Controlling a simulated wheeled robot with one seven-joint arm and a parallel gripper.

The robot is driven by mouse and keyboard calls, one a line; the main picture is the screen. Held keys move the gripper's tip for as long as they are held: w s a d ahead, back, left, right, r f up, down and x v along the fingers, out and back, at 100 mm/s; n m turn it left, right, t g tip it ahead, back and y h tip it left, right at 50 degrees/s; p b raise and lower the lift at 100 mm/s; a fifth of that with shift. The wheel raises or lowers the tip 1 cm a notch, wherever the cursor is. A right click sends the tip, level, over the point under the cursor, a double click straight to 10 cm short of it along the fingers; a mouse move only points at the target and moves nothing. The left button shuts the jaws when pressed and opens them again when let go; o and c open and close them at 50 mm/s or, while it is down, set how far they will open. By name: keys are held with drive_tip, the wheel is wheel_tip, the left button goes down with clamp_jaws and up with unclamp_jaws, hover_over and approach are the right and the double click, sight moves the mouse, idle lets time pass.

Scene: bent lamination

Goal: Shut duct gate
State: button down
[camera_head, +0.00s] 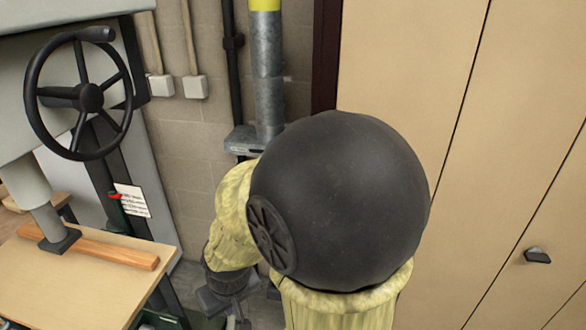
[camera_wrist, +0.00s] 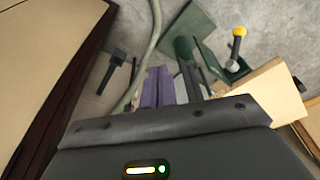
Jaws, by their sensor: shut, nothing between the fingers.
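The grey metal duct (camera_head: 268,75) runs down the wall in the head view, with a yellow band at its top. A flat grey plate fitting, which looks like the duct gate (camera_head: 243,140), sits around the pipe and sticks out to its left. My arm hides its right lower part, and I cannot tell how far it is slid in. My gripper (camera_wrist: 158,86) shows in the wrist view as two purple fingers held together, empty, pointing toward the floor area. In the head view the dark end of my arm is low, well below the gate and apart from it. The gate is not clear in the wrist view.
A machine with a black handwheel (camera_head: 78,97) and a wooden table (camera_head: 70,285) stands at left. Tan cabinet doors (camera_head: 455,130) fill the right. A green base (camera_wrist: 205,65) and a yellow knob (camera_wrist: 239,31) show in the wrist view.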

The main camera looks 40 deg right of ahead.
drive_tip(key=w+d+m+t+h+b, duration=0.2)
drive_tip(key=w+d+m+t, duration=0.25)
drive_tip(key=w+m, duration=0.35)
drive_tip(key=w+d+m+t+h+b, duration=0.1)
drive_tip(key=w+d+m+t+h, duration=0.15)
drive_tip(key=w+d+m, duration=0.6)
drive_tip(key=w+d+r+m+h+b, duration=0.1)
drive_tip(key=d+r+m+h, duration=0.1)
drive_tip(key=d+m+h, duration=0.3)
drive_tip(key=w+d+r+m+g+h+b, duration=0.1)
drive_tip(key=w+d+r+m+h, duration=0.1)
drive_tip(key=d+m+h, duration=0.4)
drive_tip(key=d+m, duration=0.2)
drive_tip(key=d, duration=0.3)
drive_tip(key=shift+d+b, duration=0.4)
drive_tip(key=shift+w+r, duration=0.1)
drive_tip(key=shift+w, duration=0.05)
drive_tip(key=w+d+p, duration=0.5)
drive_tip(key=w+d, duration=0.3)
drive_tip(key=shift+w+f, duration=0.25)
drive_tip(key=shift+w, duration=0.05)
